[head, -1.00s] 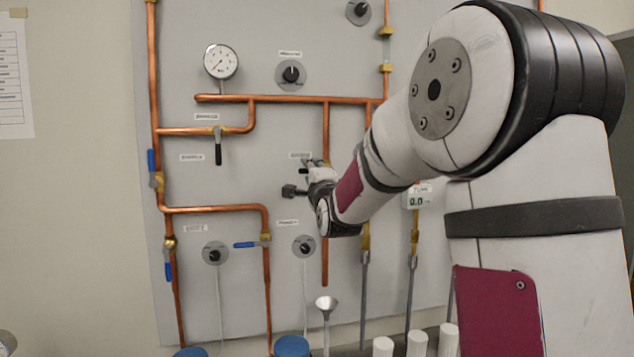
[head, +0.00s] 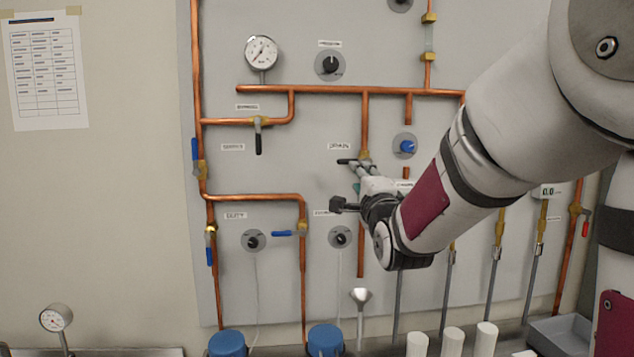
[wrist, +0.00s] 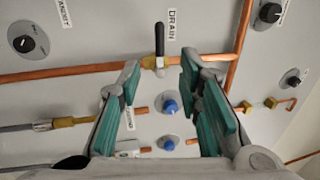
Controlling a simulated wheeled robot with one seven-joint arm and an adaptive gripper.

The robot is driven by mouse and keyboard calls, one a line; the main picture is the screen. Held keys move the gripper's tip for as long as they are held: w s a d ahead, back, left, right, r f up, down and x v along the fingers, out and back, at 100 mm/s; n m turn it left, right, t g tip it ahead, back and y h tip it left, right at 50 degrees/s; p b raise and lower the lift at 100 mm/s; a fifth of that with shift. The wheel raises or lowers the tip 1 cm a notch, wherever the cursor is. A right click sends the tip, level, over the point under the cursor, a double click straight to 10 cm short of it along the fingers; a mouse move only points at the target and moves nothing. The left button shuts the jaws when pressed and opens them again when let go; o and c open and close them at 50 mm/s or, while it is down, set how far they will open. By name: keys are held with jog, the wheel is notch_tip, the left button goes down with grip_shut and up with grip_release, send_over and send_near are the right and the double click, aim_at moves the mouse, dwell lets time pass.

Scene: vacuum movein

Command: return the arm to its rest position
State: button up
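My gripper (wrist: 160,75) is open and empty, its two green-padded fingers spread apart in the wrist view. It also shows in the head view (head: 360,168), in front of the panel at the end of my arm, which comes in from the right. The drain valve's black lever (wrist: 159,38) lies beyond the fingertips, between them in the picture, with clear space around it. In the head view the lever (head: 346,161) points left, level, just under its label. The arm is reached out towards the panel. My gripper partly hides the drain valve's body in the head view.
The grey panel (head: 300,25) carries copper pipes (head: 330,90), a gauge (head: 261,52), a blue knob (head: 405,146) and several valves. Below stand blue-capped containers (head: 325,340), a funnel (head: 360,296) and white cylinders (head: 453,341). A second gauge (head: 55,318) stands lower left.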

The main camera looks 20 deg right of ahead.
jog(key=s+a+f+n+g+y, duration=0.4)
jog(key=s+a+f+n+g, duration=0.35)
jog(key=s+a+n, duration=0.35)
jog(key=s+a+f+n+g, duration=0.1)
jog(key=s+f+n+g, duration=0.1)
jog(key=s, duration=0.4)
jog(key=s+a+f+n+g+y, duration=0.1)
jog(key=s+a+f+n+g, duration=0.1)
jog(key=s+n, duration=0.3)
jog(key=s+a+f+n+g, duration=0.2)
jog(key=s+f+n, duration=0.1)
jog(key=s, duration=0.6)
jog(key=shift+s+f+y, duration=0.15)
jog(key=shift+f+y, duration=0.15)
jog(key=shift+f, duration=0.55)
jog(key=shift+a+r, duration=0.1)
